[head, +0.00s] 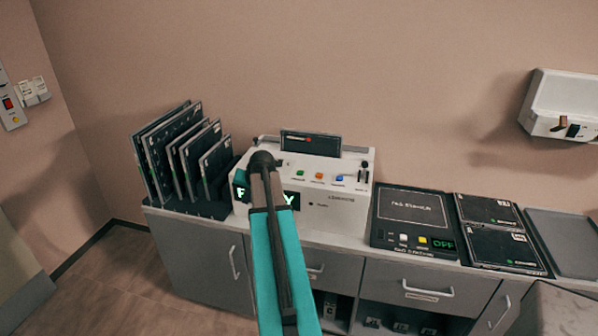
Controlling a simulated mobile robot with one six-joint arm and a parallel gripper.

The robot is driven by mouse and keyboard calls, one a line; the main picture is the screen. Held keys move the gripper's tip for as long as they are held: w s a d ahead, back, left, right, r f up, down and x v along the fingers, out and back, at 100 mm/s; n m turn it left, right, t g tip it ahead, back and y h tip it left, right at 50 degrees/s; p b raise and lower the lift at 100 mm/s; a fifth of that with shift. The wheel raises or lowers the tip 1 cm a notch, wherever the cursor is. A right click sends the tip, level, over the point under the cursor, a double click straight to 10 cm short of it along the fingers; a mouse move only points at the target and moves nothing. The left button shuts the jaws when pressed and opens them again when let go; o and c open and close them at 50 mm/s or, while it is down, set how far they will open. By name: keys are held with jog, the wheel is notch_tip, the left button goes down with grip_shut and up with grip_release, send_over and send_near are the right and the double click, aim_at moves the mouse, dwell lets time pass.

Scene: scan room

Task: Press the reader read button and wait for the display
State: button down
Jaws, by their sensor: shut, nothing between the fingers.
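The reader (335,213) is a pale box on the counter. Its top has a green button (300,173), an orange button (319,176) and a blue button (340,179), with labels too small to read. A dark slot piece (310,143) stands at its back. I cannot make out my gripper's fingers.
A rack (190,207) with several dark plates stands left of the reader. To the right are a black device (412,222) showing OFF, two dark plates (495,248) and a grey tray (565,240). A white box (565,105) hangs on the wall. Cabinets (205,262) are below.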

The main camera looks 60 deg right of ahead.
jog(key=s+d+r+m+h, duration=0.1)
jog(key=s+d+r, duration=0.2)
jog(key=d+r, duration=0.5)
notch_tip(320, 180, up, 10)
jog(key=m+t+h, duration=0.1)
jog(key=m+h, duration=0.2)
send_over(301, 174)
jog(key=shift+s+d+p, duration=0.15)
jog(key=shift+s+p, duration=0.05)
jog(key=shift+p, duration=0.2)
jog(key=shift+f, duration=0.25)
jog(key=shift+f+b, duration=2.4)
jog(key=shift+f, duration=1.85)
jog(key=shift+w+f, duration=0.1)
jog(key=shift+f, duration=0.1)
jog(key=shift+w+f, duration=0.1)
jog(key=shift+f, duration=0.15)
